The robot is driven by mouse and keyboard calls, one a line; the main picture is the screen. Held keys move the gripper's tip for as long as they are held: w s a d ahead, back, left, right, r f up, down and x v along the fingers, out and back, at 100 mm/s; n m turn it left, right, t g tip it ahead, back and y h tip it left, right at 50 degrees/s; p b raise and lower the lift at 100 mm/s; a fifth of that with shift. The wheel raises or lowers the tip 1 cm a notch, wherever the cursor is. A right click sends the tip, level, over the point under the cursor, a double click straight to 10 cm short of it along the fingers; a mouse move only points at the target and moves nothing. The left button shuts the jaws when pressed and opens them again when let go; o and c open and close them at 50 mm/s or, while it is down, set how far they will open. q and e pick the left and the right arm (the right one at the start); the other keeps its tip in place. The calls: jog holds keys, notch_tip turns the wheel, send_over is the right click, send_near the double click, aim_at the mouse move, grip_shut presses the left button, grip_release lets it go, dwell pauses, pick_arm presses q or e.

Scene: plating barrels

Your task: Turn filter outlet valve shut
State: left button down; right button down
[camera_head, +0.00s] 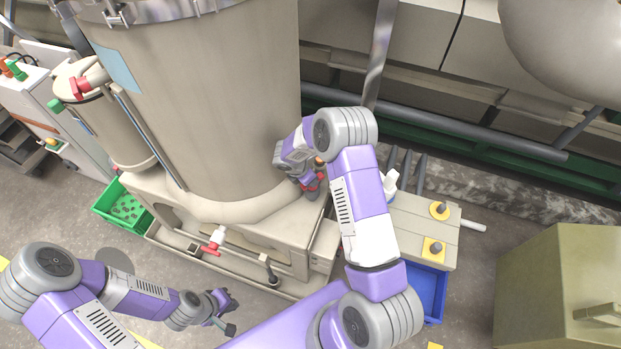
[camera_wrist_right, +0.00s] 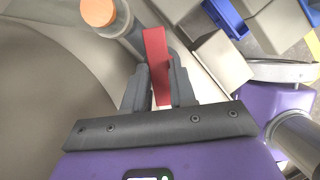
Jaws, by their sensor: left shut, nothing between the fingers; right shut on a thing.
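A red valve handle (camera_wrist_right: 156,62) is between the fingers of my right gripper (camera_wrist_right: 159,88) in the right wrist view. The fingers are shut on its flat lever, beside a grey pipe with an orange cap (camera_wrist_right: 98,12). In the head view, my right gripper (camera_head: 311,188) is at the lower right side of the big beige tank, with a little of the red handle (camera_head: 321,177) showing; the rest is hidden by the gripper and arm. My left gripper (camera_head: 226,311) is shut and empty, low in the head view, in front of the tank base.
The large tank (camera_head: 200,100) fills the upper left. Another red-handled valve (camera_head: 212,247) is on its base front. A green bin (camera_head: 122,207) is left, a blue bin (camera_head: 432,288) right, and a beige cabinet (camera_head: 560,290) far right. A white bottle (camera_head: 391,182) stands near my right forearm.

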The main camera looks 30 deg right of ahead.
jog(key=shift+w+m+g, duration=0.15)
jog(key=shift+m+g, duration=0.55)
jog(key=shift+m, duration=1.1)
jog(key=c, duration=0.9)
grip_release()
notch_tip(320, 180, up, 10)
jog(key=p, duration=0.2)
jog(key=shift+p, duration=0.35)
